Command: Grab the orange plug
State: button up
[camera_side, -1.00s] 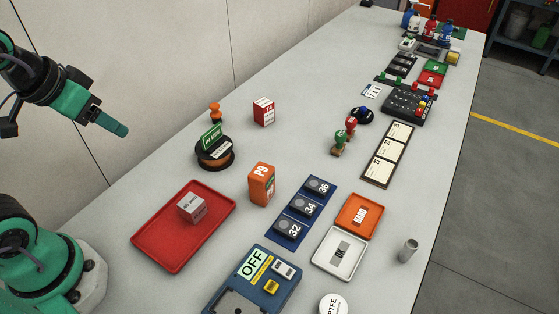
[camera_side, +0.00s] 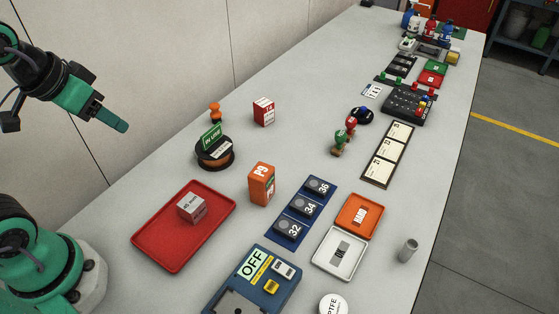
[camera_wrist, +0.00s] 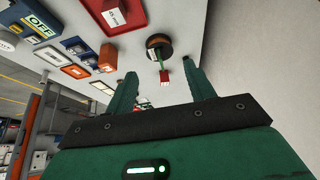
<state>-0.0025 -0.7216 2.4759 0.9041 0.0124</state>
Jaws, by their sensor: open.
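A small orange plug-shaped piece (camera_side: 215,112) with a rounded top stands upright on the grey table in the side view, behind the black spool and near the wall. I cannot pick it out in the wrist view. My gripper (camera_side: 112,122) is raised at the left in the side view, well apart from the orange piece. In the wrist view my gripper (camera_wrist: 160,75) shows two green fingers spread apart with nothing held between them.
The spool (camera_side: 215,154) with a green label stands just in front of the orange piece. A red and white box (camera_side: 263,111) is to its right, and an orange box (camera_side: 261,184) is nearer. A red tray (camera_side: 158,254) holds a small box. Bare table lies around the piece.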

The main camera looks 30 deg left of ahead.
jog(key=w+a+r+m+g, duration=0.1)
jog(key=w+r+g, duration=0.1)
jog(key=w, duration=0.8)
jog(key=m+g, duration=0.3)
jog(key=m, duration=0.2)
send_over(214, 105)
notch_tip(214, 105, down, 17)
jog(key=shift+d+f, duration=0.1)
jog(key=shift+d, duration=0.05)
jog(key=shift+w+f+g, duration=0.3)
jog(key=shift+f, duration=1.45)
jog(key=shift+s+f, duration=0.15)
jog(key=shift+f, duration=1.15)
jog(key=shift+s+f, duration=0.15)
jog(key=shift+f, duration=1.15)
